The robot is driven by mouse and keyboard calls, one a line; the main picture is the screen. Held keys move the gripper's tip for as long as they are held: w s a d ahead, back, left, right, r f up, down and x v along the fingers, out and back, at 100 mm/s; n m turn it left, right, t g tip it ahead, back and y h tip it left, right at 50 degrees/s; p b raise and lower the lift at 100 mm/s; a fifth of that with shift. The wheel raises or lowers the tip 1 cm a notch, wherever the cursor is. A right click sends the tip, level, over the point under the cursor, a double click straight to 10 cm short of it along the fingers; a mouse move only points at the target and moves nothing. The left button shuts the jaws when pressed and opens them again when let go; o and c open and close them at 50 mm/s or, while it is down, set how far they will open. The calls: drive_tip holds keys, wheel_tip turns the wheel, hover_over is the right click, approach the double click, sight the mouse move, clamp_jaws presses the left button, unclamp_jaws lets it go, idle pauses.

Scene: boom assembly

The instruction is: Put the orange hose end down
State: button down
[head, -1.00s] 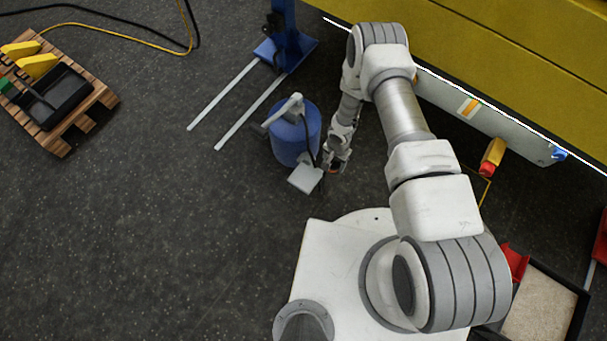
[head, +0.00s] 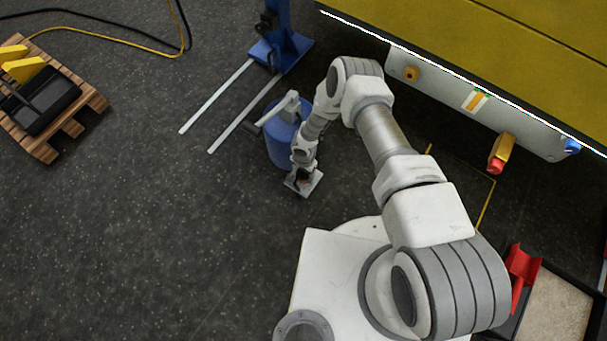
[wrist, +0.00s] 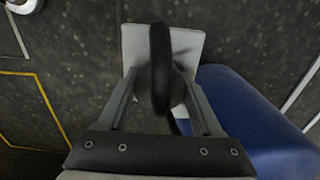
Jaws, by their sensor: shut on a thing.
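My gripper (head: 303,180) is low over a small light grey plate (head: 313,187) beside a blue drum (head: 278,150). The drum (wrist: 245,105) is at the right of the wrist view. My fingers hide part of the held piece.
A blue stand (head: 280,45) with two pale floor rails is behind the drum. A grey panel (head: 440,82) under the yellow body carries an orange port, a yellow-red fitting (head: 500,152) and a blue fitting (head: 572,146). A wooden pallet (head: 40,145) is far left.

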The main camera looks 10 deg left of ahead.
drive_tip(key=shift+r, duration=0.1)
drive_tip(key=shift+c, duration=0.3)
unclamp_jaws()
